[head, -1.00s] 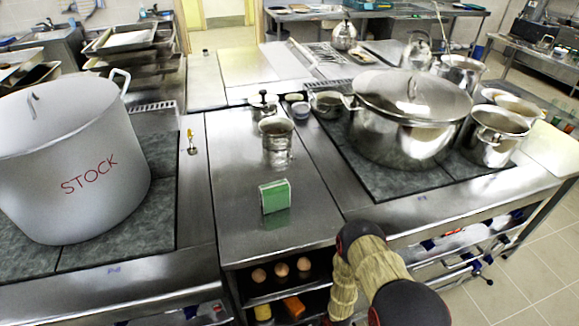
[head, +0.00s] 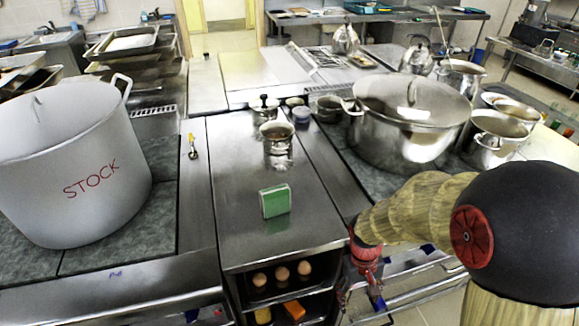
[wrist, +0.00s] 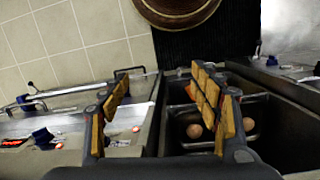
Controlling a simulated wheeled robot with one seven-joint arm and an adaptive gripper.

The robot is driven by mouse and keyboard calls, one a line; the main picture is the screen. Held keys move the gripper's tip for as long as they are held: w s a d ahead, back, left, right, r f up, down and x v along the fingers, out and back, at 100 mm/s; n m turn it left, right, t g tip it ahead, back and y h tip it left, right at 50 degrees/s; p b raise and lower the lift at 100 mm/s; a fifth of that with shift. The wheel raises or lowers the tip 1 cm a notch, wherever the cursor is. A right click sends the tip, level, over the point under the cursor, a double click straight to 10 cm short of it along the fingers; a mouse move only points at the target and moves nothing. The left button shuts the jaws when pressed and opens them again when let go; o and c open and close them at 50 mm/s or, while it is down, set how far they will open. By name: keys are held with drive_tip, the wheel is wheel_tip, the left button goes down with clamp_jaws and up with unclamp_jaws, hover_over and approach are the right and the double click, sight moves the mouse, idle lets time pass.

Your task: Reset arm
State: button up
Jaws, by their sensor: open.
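My arm (head: 420,205), with wood-textured links and a large black joint, comes in at the lower right of the head view. It bends left and then down to my gripper (head: 362,295), which hangs in front of the counter's front edge, right of the open shelf. In the wrist view, my gripper (wrist: 160,108) shows two wood-padded fingers spread wide apart. Nothing is held between them. The fingers point toward the cooker front and shelf, and the right finger partly covers the shelf.
A green and white box (head: 275,201) stands on the steel counter. Eggs (head: 281,273) sit on the open shelf below, also seen in the wrist view (wrist: 194,131). A large STOCK pot (head: 75,165) stands left, a lidded pot (head: 405,135) right. Tiled floor is clear at far right.

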drive_tip(key=s+r+t, duration=0.3)
drive_tip(key=s+r, duration=0.1)
drive_tip(key=r, duration=1)
drive_tip(key=s+r+m+t+p, duration=0.1)
drive_tip(key=s+r+t, duration=0.3)
drive_tip(key=r, duration=1)
drive_tip(key=shift+s+a+r+m+y, duration=0.15)
drive_tip(key=shift+s+r+m+y, duration=0.15)
drive_tip(key=shift+s+y, duration=0.1)
drive_tip(key=shift+o, duration=0.4)
